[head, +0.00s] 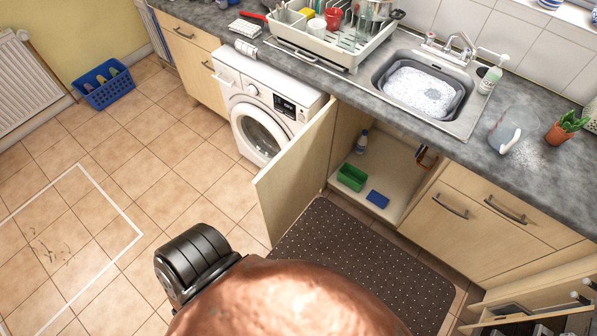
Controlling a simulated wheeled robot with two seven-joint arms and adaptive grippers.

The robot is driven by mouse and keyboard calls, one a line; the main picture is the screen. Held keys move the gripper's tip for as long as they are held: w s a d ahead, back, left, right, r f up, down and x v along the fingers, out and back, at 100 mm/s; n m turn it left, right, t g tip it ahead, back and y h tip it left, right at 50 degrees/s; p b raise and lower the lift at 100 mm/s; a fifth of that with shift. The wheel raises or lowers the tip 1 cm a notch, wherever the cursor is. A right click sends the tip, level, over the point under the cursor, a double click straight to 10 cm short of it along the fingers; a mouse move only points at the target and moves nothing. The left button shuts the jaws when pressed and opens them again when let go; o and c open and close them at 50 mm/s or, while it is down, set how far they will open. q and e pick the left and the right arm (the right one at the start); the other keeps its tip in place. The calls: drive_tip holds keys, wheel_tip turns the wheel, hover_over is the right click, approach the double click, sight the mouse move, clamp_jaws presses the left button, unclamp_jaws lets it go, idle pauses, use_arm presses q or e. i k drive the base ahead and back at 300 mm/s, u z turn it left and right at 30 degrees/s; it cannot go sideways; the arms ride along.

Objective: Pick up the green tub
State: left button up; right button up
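The green tub (351,177) stands on the floor of the open cabinet under the sink, towards its left side. It is a small rectangular tub and its top faces up. A blue block-like item (377,199) lies to its right, apart from it. A bottle with a blue cap (361,142) stands behind it. Neither of my grippers shows in the head view, so their state is hidden.
The open cabinet door (293,172) juts out left of the tub. A dark dotted mat (362,265) lies before the cabinet. The worktop (445,147) overhangs it. An open drawer (535,305) is at lower right. Tiled floor (125,190) at left is mostly clear.

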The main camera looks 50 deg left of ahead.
sight(352, 177)
drive_tip(key=u, duration=1.5)
drive_tip(key=i, duration=1)
